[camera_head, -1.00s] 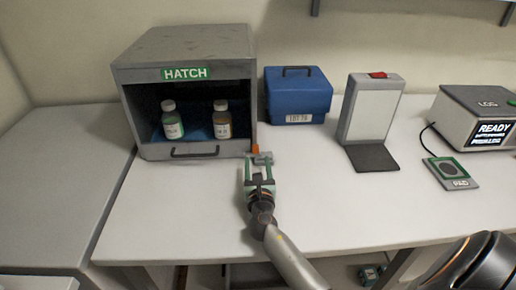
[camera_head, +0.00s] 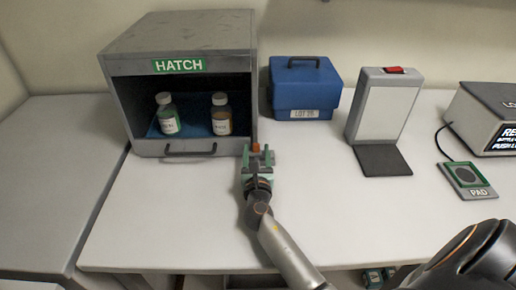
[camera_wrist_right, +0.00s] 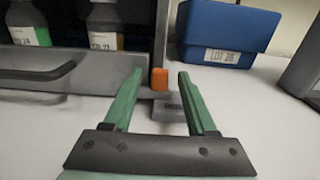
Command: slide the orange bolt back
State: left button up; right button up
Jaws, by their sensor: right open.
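The orange bolt (camera_wrist_right: 159,79) is a small orange knob at the lower right front corner of the grey hatch box (camera_head: 177,40). It also shows in the head view (camera_head: 256,147), just beyond my fingertips. My right gripper (camera_head: 257,157) is open, with green fingers on both sides of the bolt's line in the right wrist view (camera_wrist_right: 158,75). The bolt appears between the fingertips or slightly past them; I cannot tell the exact depth. A grey bracket (camera_wrist_right: 165,108) lies below the bolt. My left gripper is not in view.
A blue case (camera_head: 305,90) stands to the right. A white panel stand (camera_head: 384,105) and a pad (camera_head: 466,176) are further right. The front tabletop is clear.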

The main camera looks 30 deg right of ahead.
jog(key=shift+c, duration=0.4)
grip_shut()
dwell(1.2)
